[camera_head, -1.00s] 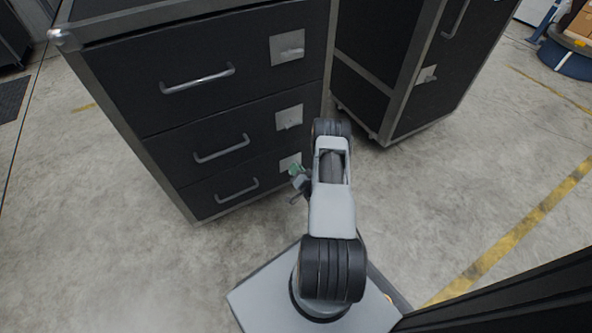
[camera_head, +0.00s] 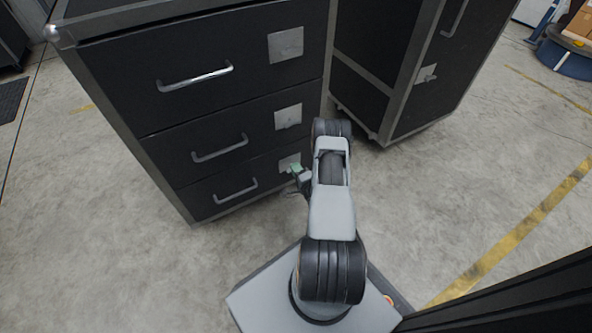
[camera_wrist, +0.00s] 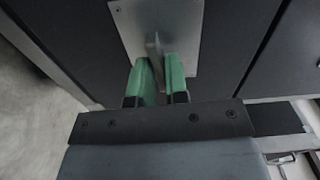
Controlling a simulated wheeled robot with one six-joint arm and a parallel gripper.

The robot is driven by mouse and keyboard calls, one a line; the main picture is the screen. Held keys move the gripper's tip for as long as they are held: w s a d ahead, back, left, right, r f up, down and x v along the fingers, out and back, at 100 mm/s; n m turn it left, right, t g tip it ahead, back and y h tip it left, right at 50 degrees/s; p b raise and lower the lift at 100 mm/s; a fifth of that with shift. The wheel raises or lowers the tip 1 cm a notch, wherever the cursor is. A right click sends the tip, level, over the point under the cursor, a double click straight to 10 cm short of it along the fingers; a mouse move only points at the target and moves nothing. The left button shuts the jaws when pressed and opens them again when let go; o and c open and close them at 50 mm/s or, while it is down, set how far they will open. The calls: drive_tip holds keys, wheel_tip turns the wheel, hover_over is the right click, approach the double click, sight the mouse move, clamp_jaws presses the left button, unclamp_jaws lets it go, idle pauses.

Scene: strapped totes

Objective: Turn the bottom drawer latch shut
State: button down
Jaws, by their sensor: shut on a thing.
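The black cabinet's bottom drawer (camera_head: 205,203) is the lowest of three stacked drawers, closed flush with the front. Its latch is a grey lever (camera_wrist: 153,45) on a square metal plate (camera_wrist: 184,20) in the wrist view. In the head view only part of the plate (camera_head: 287,162) shows beside my arm. My gripper (camera_wrist: 160,66) has green fingers on either side of the lever's end and is shut on it. In the head view my gripper (camera_head: 295,169) is at the bottom plate. The lever is partly hidden between the fingers.
The middle drawer (camera_head: 170,157) and top drawer (camera_head: 130,90) above have their own handles and latch plates. A second black case (camera_head: 365,95) stands close by on the right. Concrete floor (camera_head: 440,200) with a yellow line is open at the right.

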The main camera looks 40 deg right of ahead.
drive_tip(key=shift+m, duration=0.4)
drive_tip(key=c, duration=1.2)
unclamp_jaws()
drive_tip(key=shift+c, duration=0.2)
drive_tip(key=s+a+p, duration=0.2)
drive_tip(key=s+p, duration=0.1)
drive_tip(key=s, duration=1)
drive_tip(key=shift+s+p, duration=0.35)
drive_tip(key=shift+p, duration=0.05)
